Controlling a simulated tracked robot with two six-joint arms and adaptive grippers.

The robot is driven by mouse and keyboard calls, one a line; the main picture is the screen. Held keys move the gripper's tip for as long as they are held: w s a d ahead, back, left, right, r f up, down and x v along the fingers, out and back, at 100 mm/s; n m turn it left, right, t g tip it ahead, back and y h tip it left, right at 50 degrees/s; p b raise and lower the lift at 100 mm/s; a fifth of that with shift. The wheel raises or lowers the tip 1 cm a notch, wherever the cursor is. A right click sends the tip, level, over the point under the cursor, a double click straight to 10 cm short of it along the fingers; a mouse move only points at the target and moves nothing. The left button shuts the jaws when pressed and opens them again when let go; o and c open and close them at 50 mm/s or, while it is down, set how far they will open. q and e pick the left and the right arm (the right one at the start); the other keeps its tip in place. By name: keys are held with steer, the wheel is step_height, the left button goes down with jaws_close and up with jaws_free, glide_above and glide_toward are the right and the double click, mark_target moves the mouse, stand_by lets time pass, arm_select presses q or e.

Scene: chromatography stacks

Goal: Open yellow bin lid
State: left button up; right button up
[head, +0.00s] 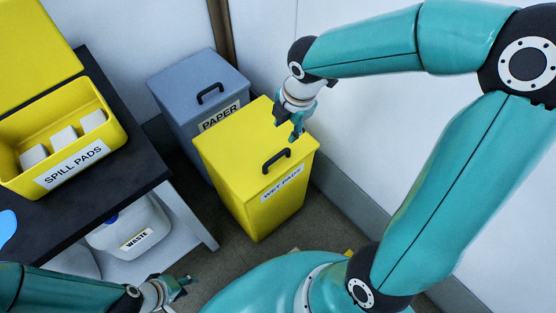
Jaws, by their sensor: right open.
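The yellow bin (233,196), labelled WET PADS, stands on the floor in the middle of the head view. Its yellow lid (237,134) is down, with a dark loop handle (276,159) near the front edge. My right gripper (297,133) points down over the right part of the lid, behind and to the right of the handle. It is open with nothing between its fingers; whether it touches the lid is unclear. My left gripper (189,286) is low in the view, away from the bin, and its finger gap is unclear.
A grey PAPER bin (177,104) stands close behind the yellow bin. A dark table (118,175) at left holds an open yellow SPILL PADS box (107,133) with white pads. A white WASTE container (129,234) sits below. A white wall (375,120) is at right.

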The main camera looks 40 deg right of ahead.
mark_target(278, 156)
steer(key=w+f+b, duration=0.1)
steer(key=f+b, duration=0.1)
steer(key=f, duration=0.3)
steer(key=w+f+b, duration=0.1)
steer(key=f, duration=0.5)
steer(key=w+f+b, duration=0.1)
steer(key=f+b, duration=0.1)
steer(key=f, duration=0.3)
steer(key=shift+w+a+f+b, duration=0.1)
steer(key=shift+f+b, duration=0.05)
steer(key=shift+b, duration=0.15)
jaws_close()
